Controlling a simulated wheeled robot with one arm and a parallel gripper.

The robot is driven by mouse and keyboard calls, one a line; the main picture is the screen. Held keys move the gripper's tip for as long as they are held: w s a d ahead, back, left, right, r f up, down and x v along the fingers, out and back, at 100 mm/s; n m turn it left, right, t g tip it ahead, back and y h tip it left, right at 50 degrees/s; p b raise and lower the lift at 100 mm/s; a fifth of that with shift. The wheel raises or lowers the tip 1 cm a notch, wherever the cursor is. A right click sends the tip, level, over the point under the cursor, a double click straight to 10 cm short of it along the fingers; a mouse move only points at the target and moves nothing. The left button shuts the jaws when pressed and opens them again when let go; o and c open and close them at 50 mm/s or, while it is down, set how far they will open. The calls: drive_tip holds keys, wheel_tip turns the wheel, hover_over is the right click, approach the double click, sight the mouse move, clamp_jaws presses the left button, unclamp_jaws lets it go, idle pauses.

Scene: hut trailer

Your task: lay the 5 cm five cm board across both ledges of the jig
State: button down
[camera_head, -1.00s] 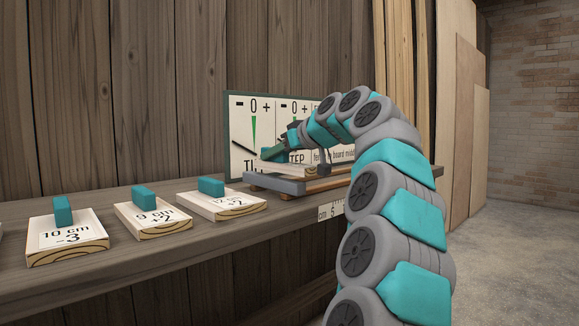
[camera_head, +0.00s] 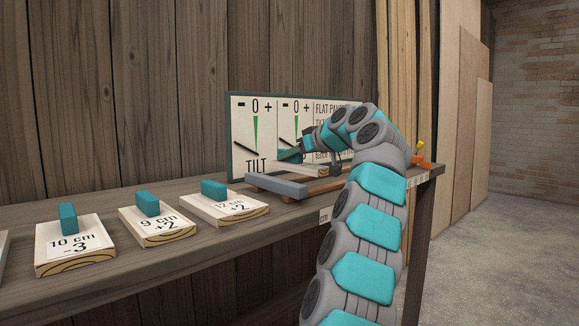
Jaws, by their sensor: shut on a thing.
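My gripper (camera_head: 312,157) is shut on a pale wooden board (camera_head: 314,169), partly hidden behind its fingers and my arm. The board's label cannot be read. The board is low over the jig, which has a grey bar (camera_head: 275,185) at its left and brown wooden rails (camera_head: 318,185) running right. I cannot tell whether the board touches both ledges or hovers just above them. My arm hides the jig's right part.
Boards marked 10 cm (camera_head: 75,258), 9 cm (camera_head: 156,229) and 12 cm (camera_head: 223,216), with teal grips, lie on the shelf (camera_head: 200,262) at left. A dial panel (camera_head: 252,105) stands behind the jig. An orange object (camera_head: 422,161) is at the shelf's right end.

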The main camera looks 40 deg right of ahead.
sight(320, 167)
drive_tip(key=shift+f+b, duration=0.6)
drive_tip(key=shift+f, duration=1.1)
drive_tip(key=shift+f, duration=0.1)
drive_tip(key=shift+f, duration=0.15)
drive_tip(key=c, duration=0.6)
unclamp_jaws()
drive_tip(key=shift+c, duration=0.2)
drive_tip(key=shift+r, duration=0.2)
drive_tip(key=shift+r, duration=0.2)
drive_tip(key=v, duration=1.2)
drive_tip(key=shift+f, duration=0.15)
